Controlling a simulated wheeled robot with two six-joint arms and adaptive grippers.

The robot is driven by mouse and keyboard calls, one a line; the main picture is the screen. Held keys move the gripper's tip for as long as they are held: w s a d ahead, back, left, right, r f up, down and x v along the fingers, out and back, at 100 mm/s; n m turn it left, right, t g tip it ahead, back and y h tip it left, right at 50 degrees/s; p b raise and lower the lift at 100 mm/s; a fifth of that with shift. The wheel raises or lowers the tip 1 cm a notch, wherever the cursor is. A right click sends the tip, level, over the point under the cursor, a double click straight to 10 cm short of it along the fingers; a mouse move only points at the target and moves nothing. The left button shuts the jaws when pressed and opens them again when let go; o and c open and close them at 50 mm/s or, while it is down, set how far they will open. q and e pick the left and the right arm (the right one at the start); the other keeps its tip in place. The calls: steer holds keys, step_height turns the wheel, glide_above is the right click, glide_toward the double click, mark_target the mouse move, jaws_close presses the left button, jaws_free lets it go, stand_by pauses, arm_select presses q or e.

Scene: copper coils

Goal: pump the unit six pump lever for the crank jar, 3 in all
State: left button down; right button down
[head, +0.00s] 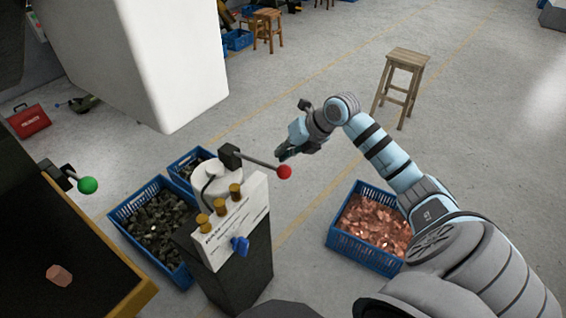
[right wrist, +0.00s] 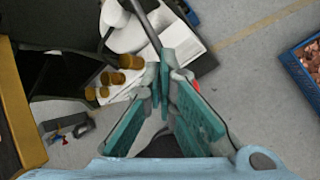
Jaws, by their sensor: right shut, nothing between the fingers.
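The pump lever (head: 257,162) is a dark rod with a red ball (head: 284,172) at its end. It sticks out to the right from a dark pivot block (head: 230,156) on top of the pedestal unit. A white round vessel (head: 212,182) sits beside the pivot; I cannot tell if it is the crank jar. My right gripper (head: 284,154) is shut and empty, close to the red ball. In the right wrist view the shut fingertips (right wrist: 166,72) overlap the lever's rod (right wrist: 147,25) and hide most of the ball (right wrist: 196,86). Contact cannot be told. My left gripper is not in view.
The unit has a white sloped panel (head: 252,207), brass knobs (head: 219,207) and a blue knob (head: 240,246). A crate of copper pieces (head: 340,241) stands right, a dark-filled crate (head: 125,208) left. A green-ball lever (head: 88,185) is farther left. A wooden stool (head: 408,57) stands behind.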

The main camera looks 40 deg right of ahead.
mark_target(286, 172)
steer(key=shift+f, duration=0.1)
steer(key=shift+f, duration=0.35)
steer(key=shift+s+d+f+b, duration=0.1)
steer(key=shift+s+f+b, duration=0.1)
steer(key=shift+f+b, duration=0.75)
steer(key=shift+s+f+b, duration=0.15)
steer(key=shift+f+b, duration=0.55)
steer(key=shift+f, duration=0.45)
steer(key=shift+s+d+f+b, duration=0.1)
steer(key=shift+s+f+b, duration=0.1)
steer(key=shift+f+b, duration=0.75)
stand_by(2.7)
stand_by(0.5)
steer(key=shift+w+a+r+p, duration=0.1)
steer(key=shift+r+p, duration=0.95)
steer(key=shift+r, duration=0.15)
steer(key=shift+w+r+p, duration=0.25)
steer(key=shift+r+p, duration=0.65)
steer(key=shift+r, duration=0.25)
steer(key=shift+w+r+p, duration=0.2)
steer(key=shift+r+p, duration=0.7)
steer(key=shift+r, duration=0.2)
